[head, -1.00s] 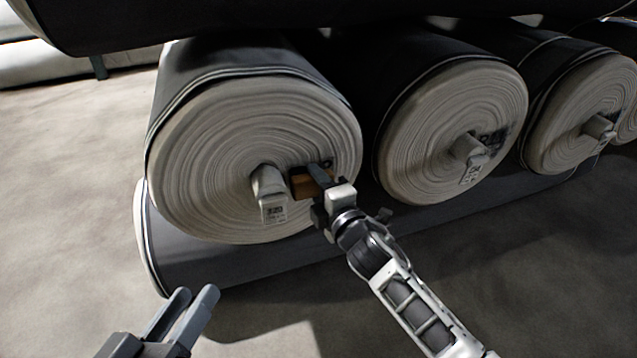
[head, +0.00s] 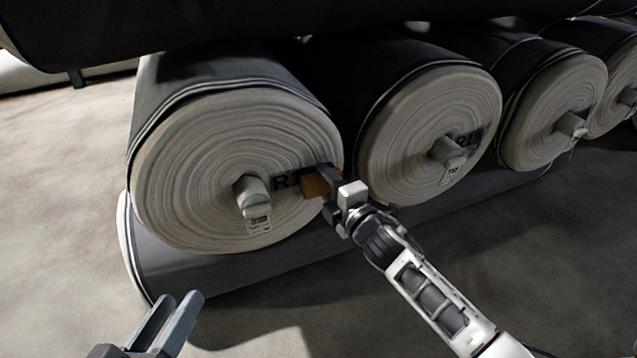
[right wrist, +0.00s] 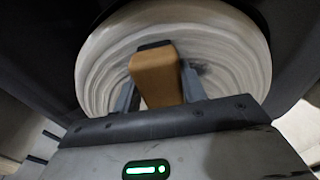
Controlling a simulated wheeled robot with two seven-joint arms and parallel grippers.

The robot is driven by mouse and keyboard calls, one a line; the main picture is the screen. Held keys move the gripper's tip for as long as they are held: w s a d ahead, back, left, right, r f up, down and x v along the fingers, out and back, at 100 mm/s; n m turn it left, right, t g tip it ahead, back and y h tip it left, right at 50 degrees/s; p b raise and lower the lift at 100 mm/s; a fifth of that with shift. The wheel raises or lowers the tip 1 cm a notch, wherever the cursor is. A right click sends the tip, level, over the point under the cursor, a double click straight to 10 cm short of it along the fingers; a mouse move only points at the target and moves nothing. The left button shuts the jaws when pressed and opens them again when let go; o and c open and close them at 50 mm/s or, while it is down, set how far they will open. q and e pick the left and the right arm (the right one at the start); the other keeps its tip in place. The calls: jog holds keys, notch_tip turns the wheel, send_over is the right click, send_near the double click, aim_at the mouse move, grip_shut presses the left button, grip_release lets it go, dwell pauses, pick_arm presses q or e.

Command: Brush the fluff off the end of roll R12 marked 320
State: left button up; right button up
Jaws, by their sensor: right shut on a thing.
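The nearest roll (head: 190,170) lies at the left with its pale, layered end towards me; the end also shows in the right wrist view (right wrist: 105,65). A core stub (head: 252,190) sticks out of its middle, with a small tag (head: 259,226) too small to read surely. Dark lettering (head: 286,181) starting "R1" is partly covered. My right gripper (head: 333,188) is shut on a brown block-shaped brush (head: 315,185), at the right part of this end; the brush shows in the right wrist view (right wrist: 156,75). Contact and fluff cannot be made out. My left gripper (head: 166,318) is open, empty, low at left.
More rolls lie to the right, the second (head: 415,135) close beside the first, each with a protruding core stub. A dark roll (head: 250,20) hangs over the top of the view. Another roll (head: 200,270) lies underneath. The floor (head: 60,200) at left is clear.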

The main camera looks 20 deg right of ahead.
aim_at(342, 176)
jog(key=shift+d, duration=1.3)
jog(key=shift+r+p, duration=1)
jog(key=shift+p, duration=0.1)
jog(key=shift+w+a, duration=0.1)
jog(key=shift+a, duration=4.1)
jog(key=shift+s+r+p, duration=0.2)
jog(key=shift+r+p, duration=0.65)
jog(key=shift+r, duration=0.1)
jog(key=shift+w+d+f+p, duration=0.15)
jog(key=shift+d+p, duration=0.2)
jog(key=shift+d, duration=1.8)
jog(key=shift+w+d+r+p, duration=0.1)
jog(key=shift+d+p, duration=0.2)
jog(key=shift+d, duration=1.8)
